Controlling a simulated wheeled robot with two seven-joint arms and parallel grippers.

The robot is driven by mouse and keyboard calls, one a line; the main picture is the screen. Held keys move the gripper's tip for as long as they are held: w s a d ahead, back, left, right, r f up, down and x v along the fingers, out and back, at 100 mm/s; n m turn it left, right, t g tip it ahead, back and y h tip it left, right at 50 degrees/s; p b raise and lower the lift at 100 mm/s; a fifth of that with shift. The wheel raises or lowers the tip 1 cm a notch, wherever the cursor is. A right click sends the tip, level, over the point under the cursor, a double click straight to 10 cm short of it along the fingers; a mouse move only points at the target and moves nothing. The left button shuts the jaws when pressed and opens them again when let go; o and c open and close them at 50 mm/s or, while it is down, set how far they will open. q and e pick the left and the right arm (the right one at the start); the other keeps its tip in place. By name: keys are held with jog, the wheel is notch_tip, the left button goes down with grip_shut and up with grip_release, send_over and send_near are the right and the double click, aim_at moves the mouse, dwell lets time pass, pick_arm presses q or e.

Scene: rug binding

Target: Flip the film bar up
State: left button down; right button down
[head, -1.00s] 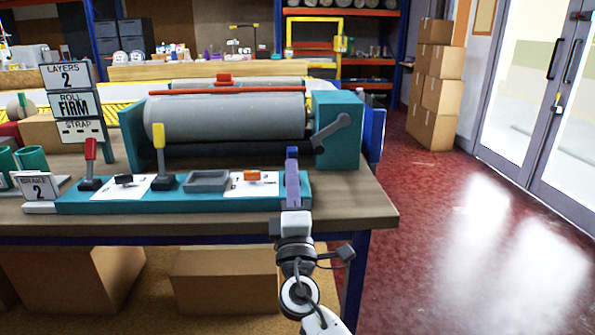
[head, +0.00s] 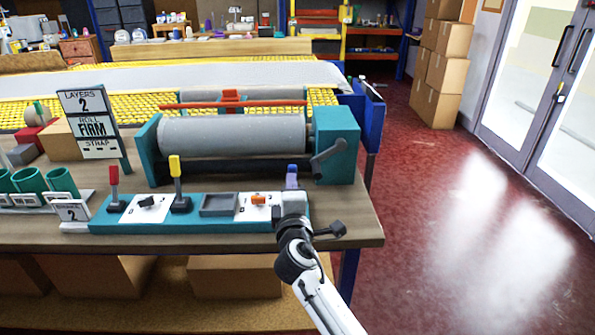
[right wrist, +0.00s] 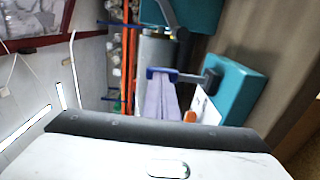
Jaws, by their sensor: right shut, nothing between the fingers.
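A long red bar (head: 205,105) with a red block (head: 231,98) at its middle runs along the rear top of the grey roller (head: 232,135); it looks like the film bar. The roller sits between teal end supports (head: 337,145), with a dark crank (head: 328,158) at the right. My right gripper (head: 292,172) is shut and empty, in front of the roller's right end and above the right end of the teal control panel (head: 130,224). Its purple fingers (right wrist: 160,76) also show in the right wrist view, close together.
A red lever (head: 114,184), a yellow lever (head: 176,180) and an orange switch (head: 258,199) stand on the control panel. A sign (head: 90,123) and teal cups (head: 62,181) are at the left. Open red floor (head: 430,220) lies right of the table.

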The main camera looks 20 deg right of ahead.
aim_at(292, 171)
jog(key=shift+r+b+x, duration=0.15)
jog(key=shift+b+x, duration=0.15)
jog(key=shift+x, duration=0.75)
jog(key=shift+r+b+x, duration=0.15)
jog(key=shift+b+x, duration=0.15)
jog(key=shift+x, duration=0.7)
pick_arm(q)
jog(key=shift+f, duration=0.2)
pick_arm(e)
jog(key=shift+d+r, duration=0.1)
jog(key=shift+d, duration=0.05)
jog(key=shift+w+d+r, duration=0.1)
jog(key=shift+r, duration=0.1)
